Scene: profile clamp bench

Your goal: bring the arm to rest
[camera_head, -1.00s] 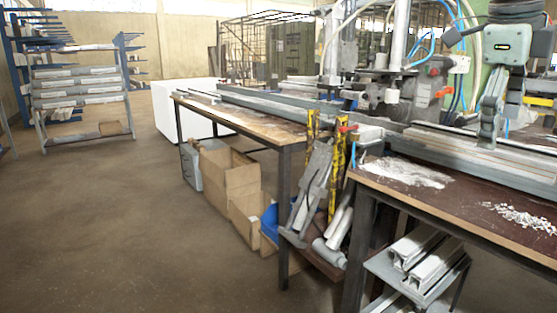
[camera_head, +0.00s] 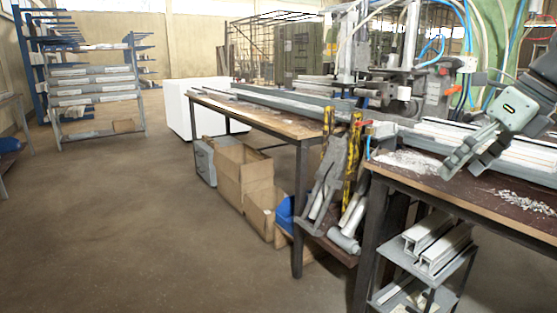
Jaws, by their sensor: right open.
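My right gripper (camera_head: 468,158) is at the right of the head view, tilted, with its fingers pointing down and left. It is open, and I see nothing between its fingers. It hangs over the near workbench (camera_head: 470,199), in front of the pale profiles on it. I cannot tell its exact height above the bench top. My left gripper is not in view.
The near bench carries white shavings (camera_head: 408,162) and a clamp machine (camera_head: 395,85). Cardboard boxes (camera_head: 243,172) stand under the far bench (camera_head: 290,127). A shelf (camera_head: 425,262) holds profiles below. A rack (camera_head: 95,95) stands back left. The floor at left is clear.

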